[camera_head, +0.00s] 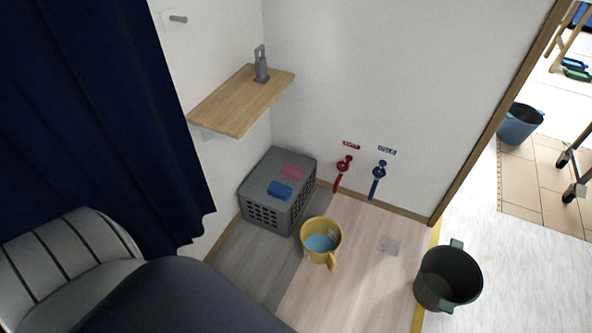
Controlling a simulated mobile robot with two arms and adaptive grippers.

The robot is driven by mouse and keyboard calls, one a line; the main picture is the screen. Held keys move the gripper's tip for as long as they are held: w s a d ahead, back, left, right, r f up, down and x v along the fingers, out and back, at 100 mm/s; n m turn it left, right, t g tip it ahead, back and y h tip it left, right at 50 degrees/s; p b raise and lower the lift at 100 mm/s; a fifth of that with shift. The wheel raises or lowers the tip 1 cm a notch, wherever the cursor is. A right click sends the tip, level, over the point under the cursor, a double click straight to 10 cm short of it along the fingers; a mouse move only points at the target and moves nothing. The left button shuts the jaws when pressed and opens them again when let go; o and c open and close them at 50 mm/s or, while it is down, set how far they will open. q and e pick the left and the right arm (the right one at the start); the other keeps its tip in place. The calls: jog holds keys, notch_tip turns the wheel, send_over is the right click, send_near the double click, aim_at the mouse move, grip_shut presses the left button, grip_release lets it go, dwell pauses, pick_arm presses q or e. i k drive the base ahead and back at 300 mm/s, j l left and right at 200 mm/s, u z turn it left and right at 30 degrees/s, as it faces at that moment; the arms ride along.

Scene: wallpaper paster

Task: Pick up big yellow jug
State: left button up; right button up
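The big yellow jug (307,251) stands upright on the floor near the middle of the view, in front of the grey basket. Its handle points toward the lower right. Its inside looks light blue. Nothing touches it. Neither of my grippers shows in the head view, so whether they are open or shut is hidden.
A grey basket (262,213) with a pink and a blue item on top stands in the corner, behind and left of the jug. A dark green bucket (447,279) stands to the right. A wooden shelf (235,108) juts from the wall. Red (341,172) and blue (377,180) taps are behind.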

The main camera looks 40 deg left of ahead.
aim_at(320, 236)
jog(key=u, duration=0.8)
